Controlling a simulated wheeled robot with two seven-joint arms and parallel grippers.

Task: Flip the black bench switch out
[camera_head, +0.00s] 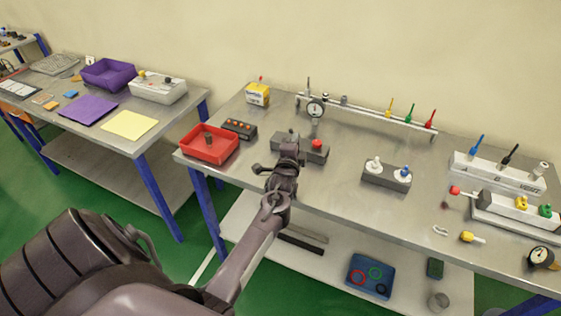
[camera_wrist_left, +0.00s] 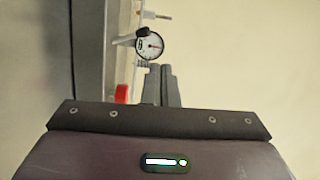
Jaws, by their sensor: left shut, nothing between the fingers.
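My left gripper (camera_head: 287,151) is shut and empty, above the near table beside a dark grey box (camera_head: 314,152) with a red knob (camera_head: 318,143). The arm hides part of that box. In the left wrist view the closed fingers (camera_wrist_left: 163,86) point towards the wall, with a red part (camera_wrist_left: 122,93) to their left. A black lever (camera_head: 510,154) slants up from a white block (camera_head: 490,171) at the right of the table, between a blue lever (camera_head: 476,145) and a pale knob. I cannot tell for sure which part is the black bench switch. My right gripper is out of view.
A red tray (camera_head: 208,148) and a dark button box (camera_head: 240,128) stand left of my gripper. A rail with a gauge (camera_head: 316,108) and coloured levers runs behind it. A grey block (camera_head: 386,177) with two knobs stands to the right. Bare metal table lies between them.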

